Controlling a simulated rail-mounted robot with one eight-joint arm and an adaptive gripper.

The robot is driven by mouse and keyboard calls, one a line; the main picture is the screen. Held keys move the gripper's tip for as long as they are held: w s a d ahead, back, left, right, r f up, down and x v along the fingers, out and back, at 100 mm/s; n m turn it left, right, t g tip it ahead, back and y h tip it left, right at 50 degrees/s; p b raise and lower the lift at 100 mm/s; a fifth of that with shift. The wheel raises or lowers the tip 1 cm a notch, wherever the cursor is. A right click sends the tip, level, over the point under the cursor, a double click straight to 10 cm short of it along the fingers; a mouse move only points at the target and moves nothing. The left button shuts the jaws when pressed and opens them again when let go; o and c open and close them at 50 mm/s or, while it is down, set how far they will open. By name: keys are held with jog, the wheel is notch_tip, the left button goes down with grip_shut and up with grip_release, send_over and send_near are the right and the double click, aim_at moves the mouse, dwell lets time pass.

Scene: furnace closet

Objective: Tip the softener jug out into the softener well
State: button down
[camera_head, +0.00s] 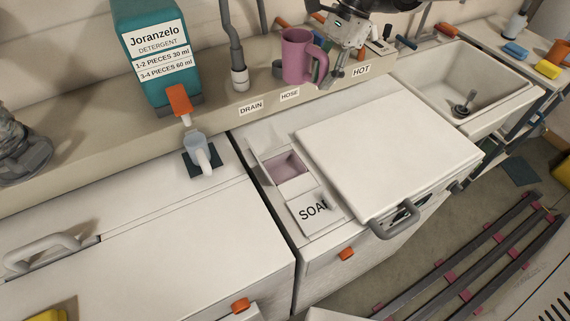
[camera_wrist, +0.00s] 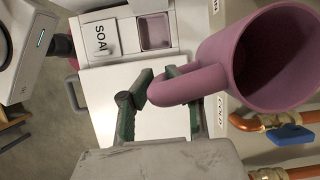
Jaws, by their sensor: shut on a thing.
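The mauve softener jug (camera_head: 297,55) looks upright at the back shelf, behind the white washer. I cannot tell whether its base touches the shelf. My gripper (camera_head: 322,72) is at its right side, shut on the handle. In the wrist view the green fingers of my gripper (camera_wrist: 158,84) close around the handle of the jug (camera_wrist: 212,62), and its open mouth shows a dark inside; the contents cannot be made out. The softener well (camera_head: 285,167) is an open mauve-lined square in the washer top, in front of the jug. It also shows in the wrist view (camera_wrist: 155,32).
A SOAP-marked flap (camera_head: 315,212) lies beside the well, and the washer's big lid (camera_head: 385,155) is shut. A teal detergent dispenser (camera_head: 157,65) stands left on the shelf, above a clear cup (camera_head: 197,150). A grey hose (camera_head: 236,50) rises left of the jug. Copper pipes (camera_wrist: 265,122) run behind.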

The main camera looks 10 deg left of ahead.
jog(key=s+a+f+m+t+p, duration=0.1)
jog(key=s+a+f+m+t, duration=0.1)
jog(key=s+a+m, duration=0.3)
jog(key=s+a+f+m+t+y+p, duration=0.1)
jog(key=s+a+m, duration=0.5)
jog(key=s+a, duration=0.7)
jog(key=s+f+t, duration=0.1)
jog(key=s+f, duration=0.1)
jog(key=s, duration=0.2)
jog(key=shift+s+a+f+m, duration=0.2)
jog(key=shift+s+f+m, duration=0.05)
jog(key=shift+m, duration=0.05)
jog(key=shift+w+d, duration=0.15)
jog(key=d+r+g+y+b, duration=0.1)
jog(key=y, duration=0.2)
jog(key=w+d+r+m+g+y+b, duration=0.1)
jog(key=y+b, duration=0.1)
jog(key=w+d+r+g+y+b, duration=0.1)
jog(key=d+y+b, duration=0.1)
jog(key=y, duration=0.1)
jog(key=shift+y, duration=0.3)
jog(key=shift+d+m+y+b, duration=0.1)
jog(key=shift+m+y+b, duration=0.2)
jog(key=shift+y+b, duration=0.3)
